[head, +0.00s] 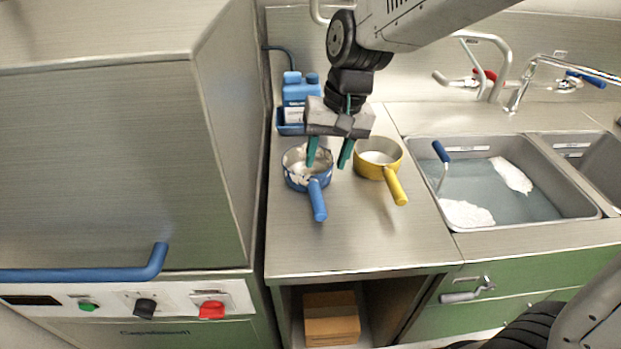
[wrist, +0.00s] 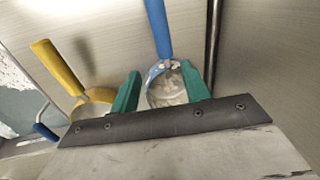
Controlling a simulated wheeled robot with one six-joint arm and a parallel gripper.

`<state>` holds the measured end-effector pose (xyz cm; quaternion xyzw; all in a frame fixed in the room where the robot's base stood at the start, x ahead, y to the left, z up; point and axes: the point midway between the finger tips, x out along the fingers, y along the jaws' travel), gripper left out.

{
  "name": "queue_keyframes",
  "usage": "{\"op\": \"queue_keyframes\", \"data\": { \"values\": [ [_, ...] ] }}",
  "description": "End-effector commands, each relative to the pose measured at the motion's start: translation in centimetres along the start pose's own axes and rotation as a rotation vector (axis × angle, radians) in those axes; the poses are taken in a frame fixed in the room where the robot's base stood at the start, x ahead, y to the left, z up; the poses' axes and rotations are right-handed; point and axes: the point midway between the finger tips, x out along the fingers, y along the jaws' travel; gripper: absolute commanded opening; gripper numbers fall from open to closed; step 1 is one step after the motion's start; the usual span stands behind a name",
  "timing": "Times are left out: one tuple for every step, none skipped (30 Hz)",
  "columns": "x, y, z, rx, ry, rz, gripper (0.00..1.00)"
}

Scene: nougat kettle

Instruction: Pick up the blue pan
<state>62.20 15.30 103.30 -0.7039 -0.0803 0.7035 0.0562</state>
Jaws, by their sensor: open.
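The blue pan (head: 317,185) stands upright on the steel counter, its blue handle pointing toward the counter's front edge. A whitish content or worn inside shows in it. In the wrist view the blue pan (wrist: 160,70) lies between the fingers, its handle pointing up the picture. My gripper (head: 328,168) is open, with green fingers pointing down over the pan's right side in the head view. In the wrist view my gripper (wrist: 162,80) has one finger at each side of the pan. I cannot tell whether the fingers touch it.
A yellow pan (head: 393,180) stands close to the right of the fingers. Blue bottles (head: 297,90) stand behind. A sink (head: 450,228) with water is at right; a tall steel machine (head: 230,130) walls the left. The front counter is clear.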

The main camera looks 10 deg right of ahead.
Motion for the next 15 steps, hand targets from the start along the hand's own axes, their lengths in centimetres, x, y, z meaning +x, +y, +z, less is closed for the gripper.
{"op": "queue_keyframes", "data": {
  "values": [
    [0.6, -0.3, -0.2, 0.0, -0.005, -0.001, 0.46],
    [0.8, -0.4, -0.3, 0.002, -0.006, -0.002, 0.46],
    [1.2, -0.4, -0.4, 0.003, -0.006, -0.002, 0.46],
    [1.5, -0.5, -0.4, 0.003, -0.006, -0.002, 0.46],
    [1.9, -0.5, -0.4, 0.003, -0.007, -0.002, 0.46],
    [2.3, -0.4, -0.3, 0.003, -0.007, -0.002, 0.46],
    [2.6, -0.4, -0.3, 0.003, -0.006, -0.002, 0.46],
    [3.0, -0.5, -0.3, 0.003, -0.006, -0.002, 0.46],
    [3.4, -0.5, -0.2, 0.003, -0.007, -0.002, 0.46],
    [3.8, -0.5, -0.1, 0.003, -0.007, -0.002, 0.46],
    [4.1, -0.6, -0.1, 0.003, -0.007, -0.002, 0.46],
    [4.6, -0.7, 0.1, 0.002, -0.008, -0.002, 0.46],
    [5.1, -0.7, 0.2, 0.002, -0.007, -0.002, 0.46],
    [5.6, -0.8, 0.4, 0.002, -0.007, -0.002, 0.46],
    [6.2, -0.8, 0.5, 0.003, -0.008, -0.002, 0.46]
  ]
}}
